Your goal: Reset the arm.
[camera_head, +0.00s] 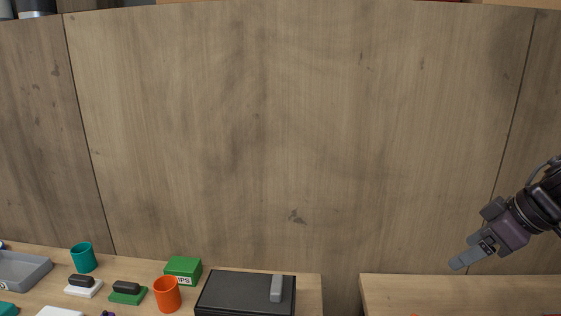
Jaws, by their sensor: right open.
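My right gripper (459,262) comes in from the right edge on its dark arm. It points down and to the left, above the right-hand wooden table (500,288). Its jaws are open, and I see nothing held between them. The near finger hides most of the other one in this view. My left gripper is not in view.
The left table (312,287) holds a black case (235,292) with a grey handle, a green box (183,269), an orange cup (167,296), a teal cup (83,257) and a grey tray (30,272). A gap separates the tables. Wooden panels (290,130) stand behind.

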